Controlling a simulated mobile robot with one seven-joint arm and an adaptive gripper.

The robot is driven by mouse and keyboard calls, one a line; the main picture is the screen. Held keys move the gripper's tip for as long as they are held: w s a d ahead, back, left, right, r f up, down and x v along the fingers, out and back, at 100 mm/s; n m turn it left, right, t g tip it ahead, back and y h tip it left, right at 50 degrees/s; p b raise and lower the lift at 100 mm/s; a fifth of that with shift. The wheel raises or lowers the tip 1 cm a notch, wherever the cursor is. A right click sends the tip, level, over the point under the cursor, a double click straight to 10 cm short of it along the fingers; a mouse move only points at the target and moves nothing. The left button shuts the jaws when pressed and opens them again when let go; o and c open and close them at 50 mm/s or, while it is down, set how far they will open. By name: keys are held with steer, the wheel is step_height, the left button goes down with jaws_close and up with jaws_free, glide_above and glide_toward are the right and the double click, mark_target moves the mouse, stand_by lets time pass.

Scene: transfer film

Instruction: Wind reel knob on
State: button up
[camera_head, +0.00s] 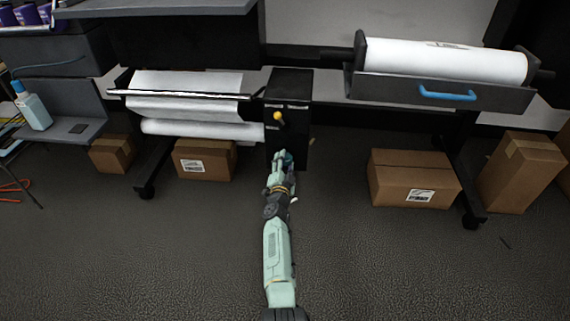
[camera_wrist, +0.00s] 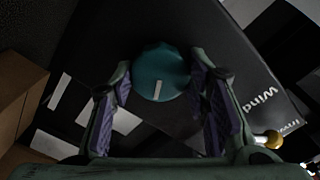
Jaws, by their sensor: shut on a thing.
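The teal round knob (camera_wrist: 160,70) with a white pointer line sits on the face of a black box (camera_head: 291,86). In the wrist view the box face (camera_wrist: 215,45) bears the white word "Wind" beside the knob. My gripper (camera_wrist: 162,78) is shut on the knob, with its purple-padded fingers on either side. In the head view my gripper (camera_head: 284,164) reaches the lower part of the box and largely hides the knob. A yellow ball-ended lever (camera_head: 277,115) stands above it on the box; its ball also shows in the wrist view (camera_wrist: 274,139).
A white film roll (camera_head: 190,130) hangs left of the box. A larger roll (camera_head: 445,60) lies in a grey tray with a blue handle (camera_head: 447,94) on the right. Cardboard boxes (camera_head: 205,160) (camera_head: 412,178) stand on the floor. The floor around my arm is clear.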

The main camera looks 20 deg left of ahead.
steer(key=shift+w+r+m+b, duration=0.1)
steer(key=shift+m+b, duration=0.3)
steer(key=shift+m, duration=1.9)
steer(key=o, duration=1.1)
steer(key=shift+o, duration=0.2)
